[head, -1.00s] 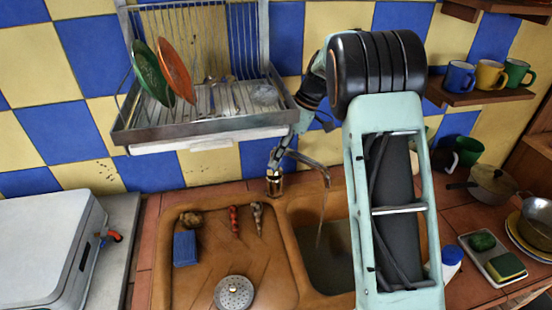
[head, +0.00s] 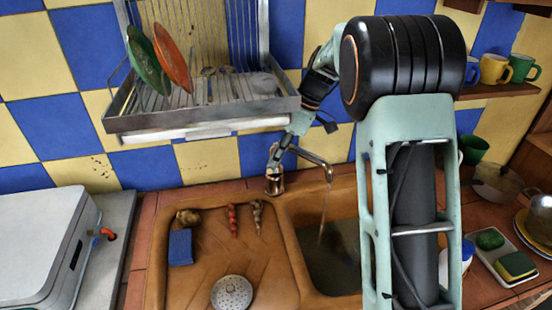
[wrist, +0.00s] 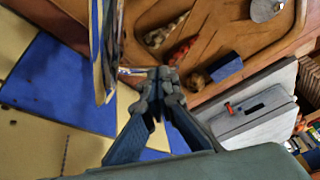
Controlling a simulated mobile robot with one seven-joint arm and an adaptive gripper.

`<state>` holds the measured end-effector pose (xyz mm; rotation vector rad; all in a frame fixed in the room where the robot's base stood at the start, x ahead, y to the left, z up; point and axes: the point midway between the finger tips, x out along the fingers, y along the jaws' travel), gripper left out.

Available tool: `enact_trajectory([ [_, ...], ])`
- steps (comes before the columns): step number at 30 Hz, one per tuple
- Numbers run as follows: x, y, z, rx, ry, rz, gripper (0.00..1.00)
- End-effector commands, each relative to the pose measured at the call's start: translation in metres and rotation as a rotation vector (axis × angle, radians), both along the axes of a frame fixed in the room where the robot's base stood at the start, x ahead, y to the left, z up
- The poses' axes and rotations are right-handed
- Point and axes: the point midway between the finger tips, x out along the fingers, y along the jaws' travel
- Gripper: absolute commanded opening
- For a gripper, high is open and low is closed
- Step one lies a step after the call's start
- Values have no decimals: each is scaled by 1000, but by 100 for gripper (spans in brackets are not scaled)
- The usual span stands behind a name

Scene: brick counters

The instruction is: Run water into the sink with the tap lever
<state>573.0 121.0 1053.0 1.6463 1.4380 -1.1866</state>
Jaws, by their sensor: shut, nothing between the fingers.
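The tap's curved metal spout (head: 312,158) rises at the back of the sink, and its end hangs over the basin. A thin stream of water (head: 323,218) falls from it into the sink basin (head: 334,260). My gripper (head: 274,184) is at the tap's base, left of the spout, pointing down. The tap lever cannot be made out there, and I cannot tell whether the fingers touch it. In the wrist view my gripper (wrist: 160,78) is shut and empty, beside the sink's back edge.
A dish rack (head: 200,112) with two plates hangs on the wall, left of my forearm. Mugs stand on a shelf (head: 498,91) at right. A white appliance (head: 40,240) stands at left.

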Motion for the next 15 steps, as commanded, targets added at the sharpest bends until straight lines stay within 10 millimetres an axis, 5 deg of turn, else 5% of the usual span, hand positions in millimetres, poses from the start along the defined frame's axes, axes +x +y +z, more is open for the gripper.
enact_trajectory([
  [15,-22,3,-31,-30,-210,0,0],
])
